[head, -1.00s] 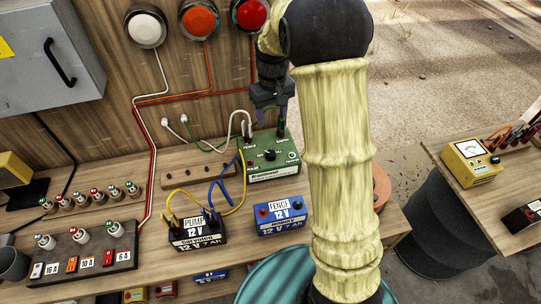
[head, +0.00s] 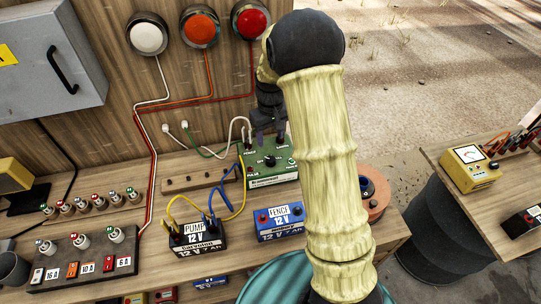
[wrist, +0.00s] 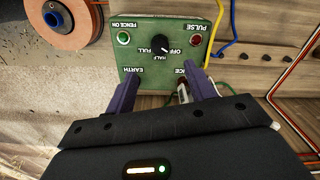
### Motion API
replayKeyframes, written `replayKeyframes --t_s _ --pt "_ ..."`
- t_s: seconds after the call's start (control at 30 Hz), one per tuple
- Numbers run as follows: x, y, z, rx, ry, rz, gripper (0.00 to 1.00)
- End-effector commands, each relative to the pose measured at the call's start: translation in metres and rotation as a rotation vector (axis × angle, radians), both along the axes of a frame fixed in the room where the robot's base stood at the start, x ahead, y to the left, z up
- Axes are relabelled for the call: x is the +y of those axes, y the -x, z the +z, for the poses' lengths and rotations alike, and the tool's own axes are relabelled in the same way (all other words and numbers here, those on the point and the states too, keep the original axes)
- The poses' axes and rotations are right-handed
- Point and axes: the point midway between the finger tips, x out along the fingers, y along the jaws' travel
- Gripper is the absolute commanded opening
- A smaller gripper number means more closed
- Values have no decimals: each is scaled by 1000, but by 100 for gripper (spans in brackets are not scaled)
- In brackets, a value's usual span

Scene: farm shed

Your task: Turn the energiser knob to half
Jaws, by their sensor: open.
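The green energiser box (head: 284,174) stands on the bench against the wooden wall. Its black knob (head: 270,160) is on the front panel, and the knob also shows in the wrist view (wrist: 160,46) among OFF, HALF and FULL labels, which appear upside down. A small white mark on the knob seems to lie toward OFF, but it is too small to be sure. My gripper (wrist: 163,90) is open, its two purple fingers apart and empty at the EARTH and FENCE terminal side of the panel. The knob lies beyond the fingertips, not between them.
Green and white leads (head: 238,128) run to the terminal side of the box. The blue fence battery (head: 280,222) and pump battery (head: 195,240) stand in front. A copper-coloured reel (head: 375,194) is right of the box.

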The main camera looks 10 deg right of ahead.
Motion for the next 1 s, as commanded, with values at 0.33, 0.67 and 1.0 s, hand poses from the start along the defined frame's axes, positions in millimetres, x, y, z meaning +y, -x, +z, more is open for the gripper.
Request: replayKeyframes --t_s 0.33,0.67,1.0 --pt "0 1 -62 5 0 -1 54" --pt "0 1 -104 2 1 0 54" --pt "0 0 -107 0 0 -1 50"
